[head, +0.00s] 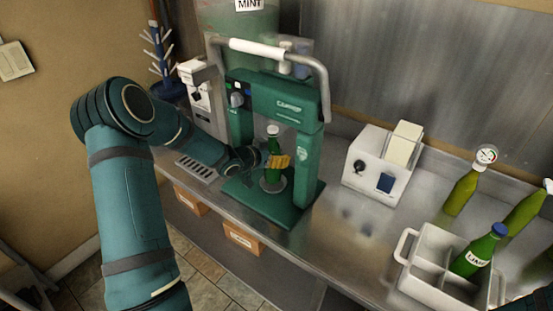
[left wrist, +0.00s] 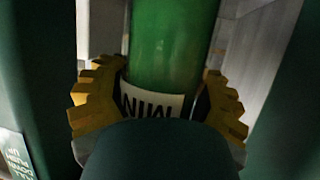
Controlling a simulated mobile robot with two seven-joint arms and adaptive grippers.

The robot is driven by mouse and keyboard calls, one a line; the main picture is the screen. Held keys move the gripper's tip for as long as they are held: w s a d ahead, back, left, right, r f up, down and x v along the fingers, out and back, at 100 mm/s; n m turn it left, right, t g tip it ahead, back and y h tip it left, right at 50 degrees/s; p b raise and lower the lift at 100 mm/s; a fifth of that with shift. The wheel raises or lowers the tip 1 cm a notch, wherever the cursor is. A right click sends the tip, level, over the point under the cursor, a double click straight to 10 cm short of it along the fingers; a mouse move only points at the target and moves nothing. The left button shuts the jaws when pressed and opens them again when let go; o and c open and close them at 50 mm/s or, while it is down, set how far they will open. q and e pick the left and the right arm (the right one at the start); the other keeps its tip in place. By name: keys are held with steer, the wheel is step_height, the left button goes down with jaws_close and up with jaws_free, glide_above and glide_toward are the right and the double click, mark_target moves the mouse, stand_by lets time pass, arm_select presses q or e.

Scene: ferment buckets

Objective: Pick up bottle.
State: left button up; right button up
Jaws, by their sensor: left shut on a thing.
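A green bottle (head: 273,143) with a pale cap stands upright on the base of the green capping machine (head: 297,170), between its two posts. My left gripper (head: 277,162) reaches in from the left and is shut around the bottle's body. In the left wrist view the bottle (left wrist: 172,45) shows large, with a white label (left wrist: 155,102) bearing dark letters. The yellow toothed fingers of my left gripper (left wrist: 158,108) press in from both sides of it. The bottle's lower part is hidden there by a dark green shape.
A white caddy (head: 425,262) holds a blue-capped bottle (head: 478,251) at the lower right. A bottle with a gauge (head: 463,190) stands behind it. A white device (head: 382,165) sits right of the machine. The steel counter (head: 345,222) between machine and caddy is clear.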

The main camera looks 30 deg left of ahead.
arm_select(q)
steer(key=shift+r, duration=0.95)
steer(key=s+a, duration=0.2)
steer(key=s, duration=0.6)
steer(key=s+a, duration=0.3)
steer(key=s, duration=0.6)
steer(key=shift+a+f+p, duration=0.2)
steer(key=shift+f+p, duration=0.05)
steer(key=shift+p, duration=0.15)
arm_select(e)
steer(key=shift+r, duration=0.55)
arm_select(q)
steer(key=shift+d, duration=0.1)
arm_select(e)
steer(key=shift+d, duration=0.1)
